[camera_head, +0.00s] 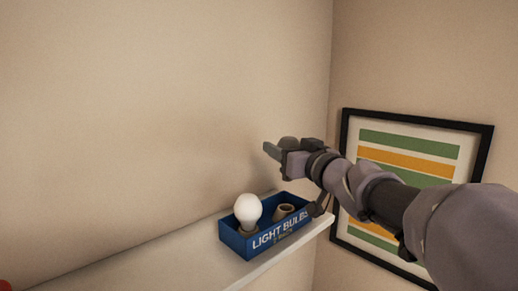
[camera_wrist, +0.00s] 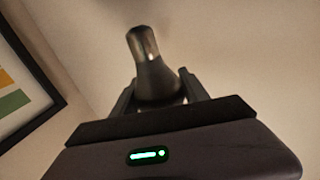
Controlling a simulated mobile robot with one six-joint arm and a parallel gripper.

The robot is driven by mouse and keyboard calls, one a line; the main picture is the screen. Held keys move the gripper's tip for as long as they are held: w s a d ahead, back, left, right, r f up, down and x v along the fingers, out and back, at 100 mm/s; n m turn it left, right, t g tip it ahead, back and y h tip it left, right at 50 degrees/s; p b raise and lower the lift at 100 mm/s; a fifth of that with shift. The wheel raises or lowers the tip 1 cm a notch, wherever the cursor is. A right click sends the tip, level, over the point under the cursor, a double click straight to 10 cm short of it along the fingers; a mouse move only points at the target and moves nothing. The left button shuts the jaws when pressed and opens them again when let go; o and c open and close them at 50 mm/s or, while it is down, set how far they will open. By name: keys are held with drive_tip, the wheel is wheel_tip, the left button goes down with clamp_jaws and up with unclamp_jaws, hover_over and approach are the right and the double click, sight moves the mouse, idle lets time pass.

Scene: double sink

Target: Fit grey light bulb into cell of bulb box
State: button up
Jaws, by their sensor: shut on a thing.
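My gripper (camera_wrist: 158,92) is shut on the grey light bulb (camera_wrist: 155,75), which sits between the two fingers with its narrow metal base pointing away from the palm in the wrist view. In the head view, my gripper (camera_head: 276,149) is above the blue bulb box (camera_head: 234,243), apart from it. Only a dark rounded part of the grey bulb (camera_head: 289,142) shows there. The box is open at the top and reads "LIGHT BULBS". A white bulb (camera_head: 248,209) stands upright in its left part. A round, hollow cell (camera_head: 284,211) shows in its right part.
The box stands on a narrow white shelf (camera_head: 200,256) against the beige wall. A framed striped picture (camera_head: 487,140) hangs on the right wall, behind my arm. A red thing (camera_head: 5,286) shows at the lower left edge.

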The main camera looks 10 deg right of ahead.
wheel_tip(320, 180, down, 6)
drive_tip(key=b, duration=0.4)
drive_tip(key=shift+a+r, duration=0.1)
drive_tip(key=shift+f+b, duration=1.4)
drive_tip(key=shift+f, duration=0.65)
idle(1.5)
drive_tip(key=o, duration=1.1)
drive_tip(key=shift+c, duration=0.2)
drive_tip(key=shift+s, duration=0.1)
drive_tip(key=b+v, duration=0.1)
drive_tip(key=v, duration=1.6)
drive_tip(key=shift+s, duration=0.2)
